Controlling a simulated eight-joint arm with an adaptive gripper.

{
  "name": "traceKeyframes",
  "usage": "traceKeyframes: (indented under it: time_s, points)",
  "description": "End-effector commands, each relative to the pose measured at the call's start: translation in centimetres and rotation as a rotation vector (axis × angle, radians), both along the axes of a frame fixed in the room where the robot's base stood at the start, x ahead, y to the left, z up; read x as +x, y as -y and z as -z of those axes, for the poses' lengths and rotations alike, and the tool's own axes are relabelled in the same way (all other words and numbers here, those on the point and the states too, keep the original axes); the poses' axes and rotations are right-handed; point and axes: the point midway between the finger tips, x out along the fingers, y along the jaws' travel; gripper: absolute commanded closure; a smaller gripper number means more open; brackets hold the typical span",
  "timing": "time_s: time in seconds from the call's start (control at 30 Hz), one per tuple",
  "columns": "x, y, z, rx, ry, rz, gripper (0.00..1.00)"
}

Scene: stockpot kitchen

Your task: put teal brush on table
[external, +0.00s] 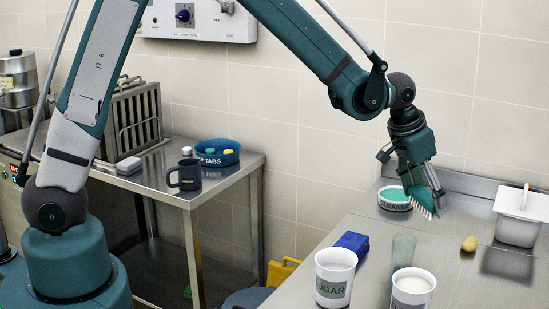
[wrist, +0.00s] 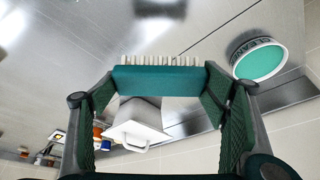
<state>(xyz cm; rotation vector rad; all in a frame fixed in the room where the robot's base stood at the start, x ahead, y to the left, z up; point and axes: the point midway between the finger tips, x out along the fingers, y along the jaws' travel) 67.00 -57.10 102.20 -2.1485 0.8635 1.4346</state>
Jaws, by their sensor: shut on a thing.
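The teal brush (external: 424,199) with pale bristles is held in my gripper (external: 421,172), tilted, with its bristles pointing down. In the wrist view the brush (wrist: 157,80) lies crosswise between the fingers of my gripper (wrist: 158,92), which is shut on it. The steel table (external: 455,258) is below. The brush appears a little above the table top; the external view does not clearly show whether the bristles touch it.
A tub with teal contents (external: 395,198) stands close behind and left of the brush. A white lidded container (external: 518,218), a potato-like item (external: 469,244), a blue block (external: 352,243), a glass (external: 402,252) and white cups (external: 335,275) stand around. Bare table lies between them.

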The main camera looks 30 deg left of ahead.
Motion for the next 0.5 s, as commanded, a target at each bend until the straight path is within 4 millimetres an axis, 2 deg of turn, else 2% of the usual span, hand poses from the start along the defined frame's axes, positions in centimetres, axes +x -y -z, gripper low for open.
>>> traceKeyframes:
  time_s: [0.17, 0.5]
  points:
    - [-0.90, 1.24, -0.29, 0.000, 0.000, 0.018, 0.40]
    - [-1.02, 1.38, -0.30, 0.000, 0.000, 0.021, 0.40]
